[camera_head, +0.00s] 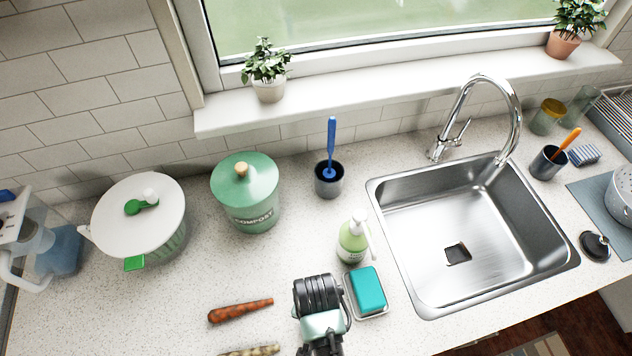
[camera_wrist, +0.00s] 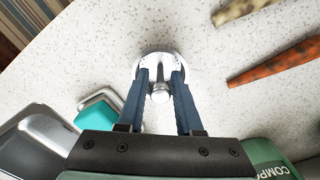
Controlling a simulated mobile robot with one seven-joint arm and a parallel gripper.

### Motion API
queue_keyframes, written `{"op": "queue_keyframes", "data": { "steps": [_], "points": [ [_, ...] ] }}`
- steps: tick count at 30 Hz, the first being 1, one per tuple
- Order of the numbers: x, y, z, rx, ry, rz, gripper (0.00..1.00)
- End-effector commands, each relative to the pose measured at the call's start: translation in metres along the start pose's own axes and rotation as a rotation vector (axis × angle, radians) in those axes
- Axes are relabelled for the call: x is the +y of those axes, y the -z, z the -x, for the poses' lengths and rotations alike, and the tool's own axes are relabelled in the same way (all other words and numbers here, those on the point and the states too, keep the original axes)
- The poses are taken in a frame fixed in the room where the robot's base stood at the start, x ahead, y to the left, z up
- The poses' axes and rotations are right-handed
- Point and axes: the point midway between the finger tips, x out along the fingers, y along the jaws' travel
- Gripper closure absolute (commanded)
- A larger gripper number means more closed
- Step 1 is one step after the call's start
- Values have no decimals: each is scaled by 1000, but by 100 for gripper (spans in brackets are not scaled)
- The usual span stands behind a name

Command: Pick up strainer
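A round metal strainer (camera_wrist: 148,65) with a central post and rounded knob stands on the speckled counter in the wrist view. My gripper (camera_wrist: 160,76) is open, its two blue fingers spread on either side of the knob. Small gaps show between the knob and each finger, so nothing is held. The fingertips overlap the strainer's rim in the picture; I cannot tell whether they touch it. In the head view my wrist hides the strainer and the fingers.
A teal sponge (camera_head: 369,289) in a dish and a soap bottle (camera_head: 352,241) stand close to my wrist, with the sink (camera_head: 480,230) to the right. A carrot (camera_head: 240,311) lies to the left. A green compost bin (camera_head: 247,195) stands behind.

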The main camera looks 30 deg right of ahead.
Motion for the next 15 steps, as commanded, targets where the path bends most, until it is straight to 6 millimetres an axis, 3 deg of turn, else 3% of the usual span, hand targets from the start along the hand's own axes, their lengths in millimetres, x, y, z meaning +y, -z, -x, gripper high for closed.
{"op": "queue_keyframes", "data": {
  "steps": [5, 11, 15],
  "points": [
    [0, 0, 0, 1, 1, 0, 66],
    [0, 0, 0, 1, 1, 0, 100],
    [0, 0, 0, 1, 1, 0, 100]
  ]
}}
